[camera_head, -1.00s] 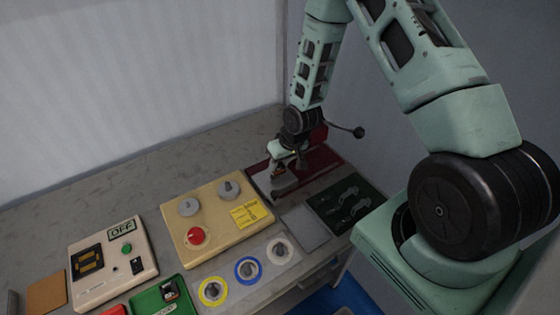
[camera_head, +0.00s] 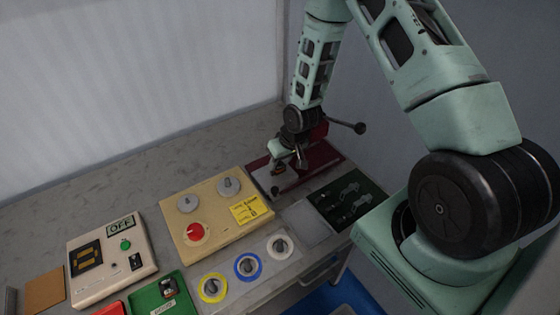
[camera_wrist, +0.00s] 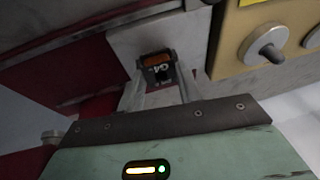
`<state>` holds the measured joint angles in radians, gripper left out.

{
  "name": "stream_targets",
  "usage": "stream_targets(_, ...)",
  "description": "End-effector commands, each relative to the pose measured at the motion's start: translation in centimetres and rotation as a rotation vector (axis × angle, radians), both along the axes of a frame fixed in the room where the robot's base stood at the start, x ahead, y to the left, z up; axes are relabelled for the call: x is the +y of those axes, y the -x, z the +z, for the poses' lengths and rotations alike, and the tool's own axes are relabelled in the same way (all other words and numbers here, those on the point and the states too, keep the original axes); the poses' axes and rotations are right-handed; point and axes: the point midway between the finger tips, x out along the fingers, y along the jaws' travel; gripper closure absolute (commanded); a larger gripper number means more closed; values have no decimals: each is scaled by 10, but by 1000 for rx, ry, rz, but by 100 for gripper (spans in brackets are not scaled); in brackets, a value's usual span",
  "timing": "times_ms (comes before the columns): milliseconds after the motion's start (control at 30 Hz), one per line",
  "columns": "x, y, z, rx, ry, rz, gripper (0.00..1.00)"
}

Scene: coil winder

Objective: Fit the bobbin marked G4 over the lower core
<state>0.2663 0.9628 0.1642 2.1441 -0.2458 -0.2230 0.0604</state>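The bobbin marked G4 (camera_wrist: 158,72) has an orange winding and a dark face with a pale label. In the wrist view it sits between the two fingertips of my gripper (camera_wrist: 160,88), which appear to touch its sides. In the head view my gripper (camera_head: 279,160) points down over the light plate of the red fixture at the back, with the bobbin (camera_head: 278,169) small and dark beneath it. The lower core is hidden or too small to make out, so I cannot tell whether the bobbin is around it or above it.
A beige box (camera_head: 205,248) with grey knobs and a red knob stands left of the red fixture (camera_head: 318,158). A dark green board (camera_head: 345,200) and a grey plate (camera_head: 306,224) lie in front. A lever with a black ball (camera_head: 360,128) sticks out at right.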

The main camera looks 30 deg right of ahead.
Motion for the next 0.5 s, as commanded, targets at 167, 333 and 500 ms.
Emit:
stream_targets(167,0,0,0,0,0,0,40)
stream_targets(333,0,0,-1,2,1,-1,40)
stream_targets(500,-1,2,4,1,1,-1,40)
